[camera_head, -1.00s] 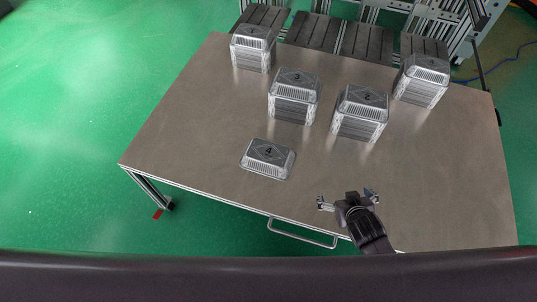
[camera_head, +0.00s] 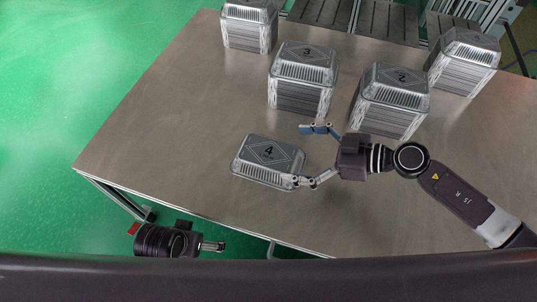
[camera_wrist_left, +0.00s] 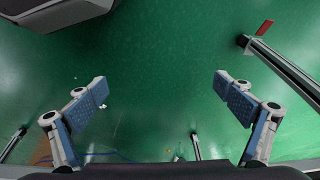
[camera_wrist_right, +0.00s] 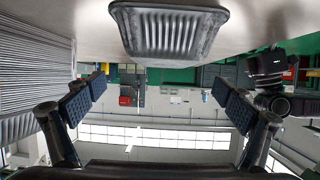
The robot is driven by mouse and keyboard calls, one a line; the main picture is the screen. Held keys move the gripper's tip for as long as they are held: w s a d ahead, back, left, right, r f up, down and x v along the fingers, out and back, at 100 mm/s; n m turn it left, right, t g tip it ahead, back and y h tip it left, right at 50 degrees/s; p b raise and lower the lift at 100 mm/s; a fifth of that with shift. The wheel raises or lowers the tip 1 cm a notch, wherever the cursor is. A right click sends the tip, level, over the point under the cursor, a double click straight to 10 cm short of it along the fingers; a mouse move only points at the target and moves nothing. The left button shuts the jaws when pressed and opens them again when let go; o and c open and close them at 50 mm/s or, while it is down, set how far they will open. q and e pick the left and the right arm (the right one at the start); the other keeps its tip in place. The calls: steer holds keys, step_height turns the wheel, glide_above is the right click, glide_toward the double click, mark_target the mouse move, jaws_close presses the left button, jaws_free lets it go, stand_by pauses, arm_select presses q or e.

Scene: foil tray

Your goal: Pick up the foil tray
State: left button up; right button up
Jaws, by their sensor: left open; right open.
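The single foil tray (camera_head: 268,160), upside down and marked 4, lies on the table. My right gripper (camera_head: 308,155) is open at the tray's right end; its near finger overlaps the tray's right corner in the head view, and I cannot tell if they touch. In the right wrist view the tray (camera_wrist_right: 168,30) appears at the top, roughly centred between the open, empty fingers (camera_wrist_right: 160,87). My left gripper (camera_head: 213,246) is low, by the table's front edge. The left wrist view shows its fingers (camera_wrist_left: 162,89) open and empty, with green floor behind.
Tall stacks of foil trays marked 3 (camera_head: 302,80) and 2 (camera_head: 392,100) stand close behind my right gripper. More stacks stand at the back left (camera_head: 249,26) and back right (camera_head: 464,62). The table (camera_head: 150,130) is bare to the tray's left.

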mark_target(270, 153)
steer(key=x, duration=0.3)
steer(key=shift+s+a+f, duration=0.15)
steer(key=shift+f, duration=0.05)
steer(key=shift+b+x, duration=0.9)
steer(key=shift+x, duration=1.2)
arm_select(q)
steer(key=v, duration=0.7)
steer(key=shift+w+r+t, duration=0.2)
steer(key=shift+r+t, duration=0.1)
steer(key=shift+r, duration=0.1)
arm_select(e)
steer(key=shift+s+f, duration=0.1)
steer(key=shift+s, duration=0.05)
arm_select(q)
steer(key=shift+a, duration=0.15)
arm_select(e)
steer(key=shift+c, duration=0.5)
steer(key=c, duration=0.8)
